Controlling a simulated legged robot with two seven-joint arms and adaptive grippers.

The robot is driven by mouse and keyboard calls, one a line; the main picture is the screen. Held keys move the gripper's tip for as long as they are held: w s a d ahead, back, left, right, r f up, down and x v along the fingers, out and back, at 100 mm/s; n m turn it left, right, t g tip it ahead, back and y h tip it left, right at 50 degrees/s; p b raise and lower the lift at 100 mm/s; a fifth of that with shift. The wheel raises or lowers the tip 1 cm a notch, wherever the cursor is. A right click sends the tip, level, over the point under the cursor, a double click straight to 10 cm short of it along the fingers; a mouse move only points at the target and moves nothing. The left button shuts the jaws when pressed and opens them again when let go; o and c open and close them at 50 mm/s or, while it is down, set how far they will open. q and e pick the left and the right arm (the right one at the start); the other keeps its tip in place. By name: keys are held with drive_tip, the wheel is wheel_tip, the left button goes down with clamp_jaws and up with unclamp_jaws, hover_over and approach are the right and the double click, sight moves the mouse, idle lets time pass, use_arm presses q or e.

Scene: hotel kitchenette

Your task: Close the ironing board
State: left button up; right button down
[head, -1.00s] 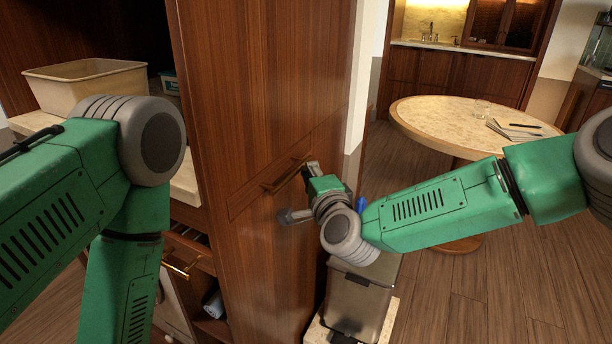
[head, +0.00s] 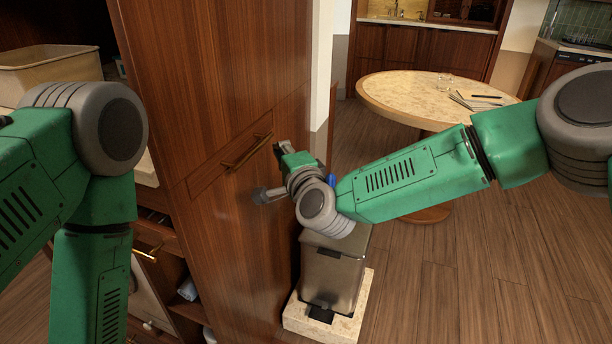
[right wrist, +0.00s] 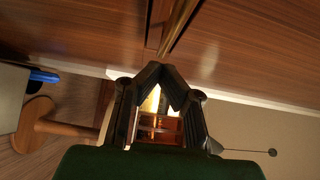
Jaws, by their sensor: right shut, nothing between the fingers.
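No separate ironing board shows unfolded. The tall wood cabinet (head: 222,75) has a front panel (head: 225,215) with a brass bar handle (head: 247,150) near its top edge. The panel looks upright and about flush with the cabinet. My right gripper (head: 280,151) is just right of the handle, close to the cabinet front, shut and empty. In the right wrist view, the shut fingers (right wrist: 162,78) are below the brass handle (right wrist: 178,28), apart from it. My left arm comes in at the left, but its gripper is out of view.
A metal bin (head: 334,272) stands on a pale base (head: 305,322) below my right forearm. A round table (head: 425,92) stands behind it. Open shelves and a drawer with a brass handle (head: 147,254) are at the left, under a beige tub (head: 45,78). Floor at right is clear.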

drive_tip(key=p+v, duration=0.1)
drive_tip(key=v, duration=0.9)
drive_tip(key=s+d+f+n+g+h, duration=0.1)
drive_tip(key=s+d+f+n+g, duration=0.3)
drive_tip(key=f, duration=0.4)
drive_tip(key=s+d+f+n+g+h, duration=0.1)
drive_tip(key=s+d+f, duration=0.45)
drive_tip(key=f, duration=0.25)
drive_tip(key=s+d+f+n+g+h, duration=0.1)
drive_tip(key=s+d+f+n+g, duration=0.25)
drive_tip(key=s+f, duration=0.35)
use_arm(q)
drive_tip(key=shift+s+d+r, duration=0.1)
drive_tip(key=shift+d+r, duration=0.3)
drive_tip(key=shift+r, duration=0.25)
use_arm(e)
drive_tip(key=s+d+f+n+g+h, duration=0.2)
drive_tip(key=s+d+f+g+h, duration=0.1)
drive_tip(key=s+d, duration=0.6)
drive_tip(key=s+d+f+n+g+h, duration=0.2)
drive_tip(key=s+d+f+g, duration=0.1)
drive_tip(key=s+d, duration=0.7)
drive_tip(key=d+f, duration=0.1)
drive_tip(key=d, duration=0.1)
drive_tip(key=shift+d+f+g+h, duration=0.15)
drive_tip(key=shift+d+g+h, duration=0.2)
drive_tip(key=shift+h, duration=0.05)
